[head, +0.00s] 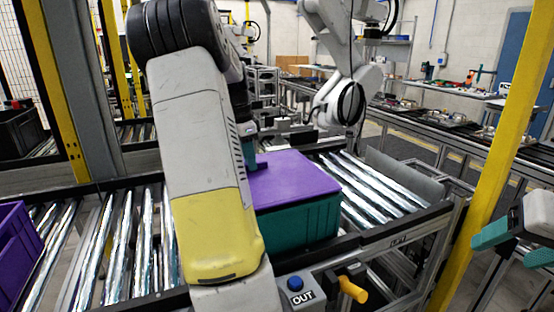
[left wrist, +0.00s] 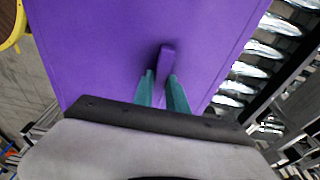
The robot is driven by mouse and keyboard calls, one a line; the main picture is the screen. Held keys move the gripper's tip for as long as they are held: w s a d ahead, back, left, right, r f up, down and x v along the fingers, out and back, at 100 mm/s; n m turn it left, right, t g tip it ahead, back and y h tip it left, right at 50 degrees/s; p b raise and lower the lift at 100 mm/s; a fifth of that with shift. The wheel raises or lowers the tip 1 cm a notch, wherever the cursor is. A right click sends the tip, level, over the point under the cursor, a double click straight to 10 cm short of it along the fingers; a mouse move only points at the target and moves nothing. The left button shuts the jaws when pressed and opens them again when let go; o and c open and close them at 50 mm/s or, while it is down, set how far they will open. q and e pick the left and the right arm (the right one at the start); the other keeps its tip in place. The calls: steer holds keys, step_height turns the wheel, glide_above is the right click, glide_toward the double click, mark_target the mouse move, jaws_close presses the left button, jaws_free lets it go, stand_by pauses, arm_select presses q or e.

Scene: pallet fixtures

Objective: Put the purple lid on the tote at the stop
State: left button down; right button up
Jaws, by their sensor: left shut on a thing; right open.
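The purple lid (head: 295,178) lies flat over the teal tote (head: 300,225) on the roller conveyor; its visible edges line up with the tote's rim. I cannot tell whether it is fully seated. My left gripper (left wrist: 162,86) is shut on the lid's upright handle (left wrist: 166,58) in the left wrist view, and the lid (left wrist: 100,50) fills much of that view. In the head view my left arm hides the left part of the lid and tote and most of that gripper. My right gripper (head: 503,246) is open and empty at the right edge, apart from the tote.
A control box with a blue button (head: 295,284) and OUT label stands in front of the conveyor, beside a yellow handle (head: 352,290). A yellow post (head: 500,150) rises at right. A purple bin (head: 18,255) sits at far left. Rollers (head: 375,190) right of the tote are bare.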

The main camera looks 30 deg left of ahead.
arm_select(q)
steer(key=shift+f, duration=0.6)
stand_by(0.4)
steer(key=c, duration=1.3)
jaws_free()
steer(key=shift+o, duration=0.2)
steer(key=r, duration=0.7)
steer(key=shift+s+a+r, duration=0.25)
steer(key=shift+s+a, duration=0.1)
steer(key=shift+s, duration=0.05)
steer(key=shift+r, duration=0.1)
